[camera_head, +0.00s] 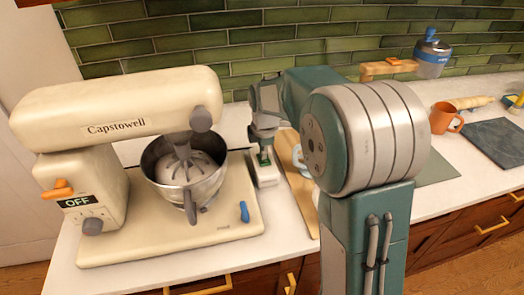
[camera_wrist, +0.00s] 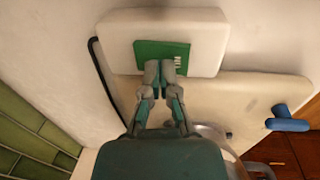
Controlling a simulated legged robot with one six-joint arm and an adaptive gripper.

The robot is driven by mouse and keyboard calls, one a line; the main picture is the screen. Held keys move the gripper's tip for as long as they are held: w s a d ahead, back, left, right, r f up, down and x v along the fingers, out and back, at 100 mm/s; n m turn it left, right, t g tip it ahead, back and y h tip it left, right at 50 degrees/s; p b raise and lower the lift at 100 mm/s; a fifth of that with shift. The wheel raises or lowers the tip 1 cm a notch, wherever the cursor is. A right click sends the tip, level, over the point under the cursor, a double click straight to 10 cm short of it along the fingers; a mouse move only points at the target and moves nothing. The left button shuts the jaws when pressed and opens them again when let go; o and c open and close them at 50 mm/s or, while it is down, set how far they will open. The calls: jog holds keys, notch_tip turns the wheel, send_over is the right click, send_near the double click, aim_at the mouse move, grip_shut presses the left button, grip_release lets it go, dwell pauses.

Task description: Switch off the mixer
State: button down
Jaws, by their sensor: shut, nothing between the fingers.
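The cream stand mixer (camera_head: 120,105), lettered Capstowell, stands on the counter at left in the head view. Its side carries a dark label (camera_head: 76,201) reading OFF, with an orange lever (camera_head: 57,189) just above it.
A steel bowl (camera_head: 208,184) sits under the mixer head. A blue knob (camera_head: 244,211) is on the mixer base. A black cord (camera_wrist: 98,70) runs beside the block. A wooden board (camera_head: 296,185), an orange mug (camera_head: 443,119) and a dark slab (camera_head: 497,140) lie to the right.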

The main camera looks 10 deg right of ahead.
aim_at(265, 163)
notch_tip(265, 163, up, 12)
jog(key=s, duration=0.1)
jog(key=shift+s, duration=0.2)
dwell(0.4)
jog(key=shift+f, duration=0.1)
jog(key=s+f+m+t, duration=0.1)
jog(key=s+m+t, duration=0.3)
jog(key=s+m, duration=1.4)
jog(key=shift+s+d+f, duration=0.15)
jog(key=shift+s, duration=4.15)
